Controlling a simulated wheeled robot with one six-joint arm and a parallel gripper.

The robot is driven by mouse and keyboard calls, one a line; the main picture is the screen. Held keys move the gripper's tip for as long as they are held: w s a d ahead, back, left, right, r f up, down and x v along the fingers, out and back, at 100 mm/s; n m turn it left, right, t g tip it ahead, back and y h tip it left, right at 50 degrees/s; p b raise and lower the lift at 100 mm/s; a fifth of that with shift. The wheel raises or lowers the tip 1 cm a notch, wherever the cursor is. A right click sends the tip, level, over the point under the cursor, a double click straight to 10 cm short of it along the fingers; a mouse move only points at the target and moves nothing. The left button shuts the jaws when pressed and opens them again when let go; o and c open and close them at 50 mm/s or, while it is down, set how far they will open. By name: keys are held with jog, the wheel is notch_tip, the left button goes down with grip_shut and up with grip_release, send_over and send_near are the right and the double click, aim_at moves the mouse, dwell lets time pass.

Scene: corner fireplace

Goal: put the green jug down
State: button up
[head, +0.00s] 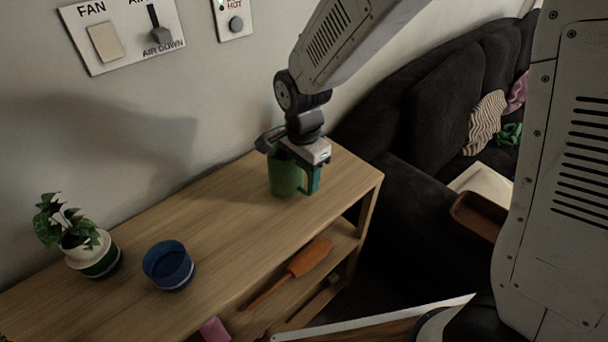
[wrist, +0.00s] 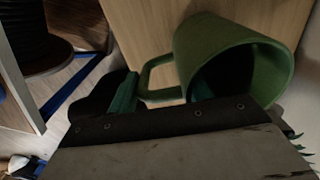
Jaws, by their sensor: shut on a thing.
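The green jug (head: 284,176) is at the right end of the wooden shelf unit's top (head: 222,210) in the head view. My gripper (head: 308,172) comes down over it from above and is shut on it on its handle side. In the wrist view the green jug (wrist: 218,50) shows its open mouth and its handle, with my gripper's fingers (wrist: 160,98) at the handle. The jug looks upright in the head view. Its base is at or just above the wooden top; I cannot tell whether it touches.
A blue bowl (head: 169,266) and a potted plant (head: 92,250) stand on the left of the top. An orange brush-like tool (head: 308,258) lies on the shelf below. A dark sofa (head: 425,125) is right of the unit. The top between bowl and jug is clear.

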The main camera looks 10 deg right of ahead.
jog(key=shift+f, duration=0.9)
jog(key=o, duration=1.4)
jog(key=shift+f, duration=0.15)
